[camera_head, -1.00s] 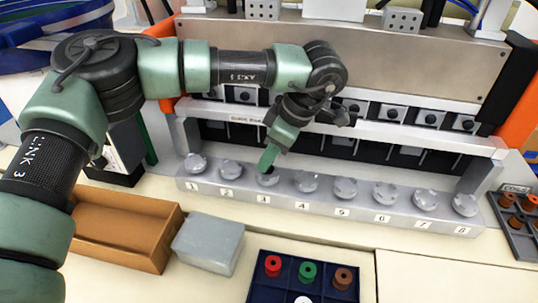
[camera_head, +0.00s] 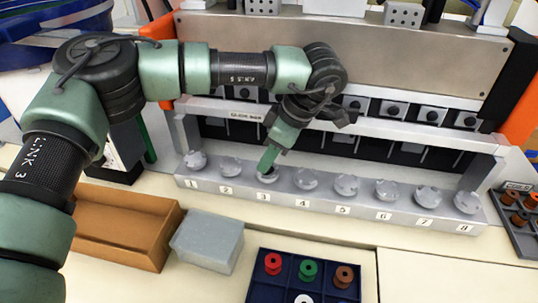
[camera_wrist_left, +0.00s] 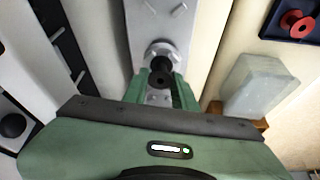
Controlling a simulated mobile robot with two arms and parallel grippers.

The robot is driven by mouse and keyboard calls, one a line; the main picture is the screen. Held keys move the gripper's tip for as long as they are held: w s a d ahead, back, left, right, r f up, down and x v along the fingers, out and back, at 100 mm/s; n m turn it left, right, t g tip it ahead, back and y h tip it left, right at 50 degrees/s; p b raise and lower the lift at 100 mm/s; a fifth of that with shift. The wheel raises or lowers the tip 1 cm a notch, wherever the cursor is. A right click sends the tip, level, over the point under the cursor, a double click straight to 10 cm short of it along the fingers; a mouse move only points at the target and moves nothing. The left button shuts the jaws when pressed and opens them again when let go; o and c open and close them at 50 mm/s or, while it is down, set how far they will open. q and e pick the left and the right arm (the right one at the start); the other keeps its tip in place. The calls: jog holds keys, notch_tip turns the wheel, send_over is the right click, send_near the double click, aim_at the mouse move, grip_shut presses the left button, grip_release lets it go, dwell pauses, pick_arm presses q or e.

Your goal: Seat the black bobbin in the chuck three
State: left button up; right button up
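The black bobbin (camera_wrist_left: 161,72) shows in the left wrist view between the two green fingers of my left gripper (camera_wrist_left: 160,84), which look closed against its sides. In the head view my left gripper (camera_head: 268,162) points down over chuck three (camera_head: 267,178), and its fingers hide most of the bobbin. Chuck three also shows in the wrist view (camera_wrist_left: 160,49), a bright metal ring right by the bobbin. I cannot tell how deep the bobbin sits in it. My right gripper is not in view.
The numbered chuck rail (camera_head: 300,204) carries several other chucks on both sides. In front are a brown tray (camera_head: 110,240), a grey block (camera_head: 207,241) and a blue rack (camera_head: 285,284) with red, green and brown bobbins. A dark tray (camera_head: 517,228) with brown bobbins stands at right.

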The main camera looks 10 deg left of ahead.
pick_arm(q)
jog(key=shift+o, duration=0.7)
jog(key=shift+d+r+p, duration=0.15)
jog(key=shift+r+p, duration=0.25)
jog(key=shift+r, duration=0.2)
jog(key=p+v, duration=0.5)
jog(key=v, duration=0.5)
jog(key=shift+p, duration=0.35)
jog(key=shift+d+f, duration=0.1)
jog(key=shift+f, duration=0.05)
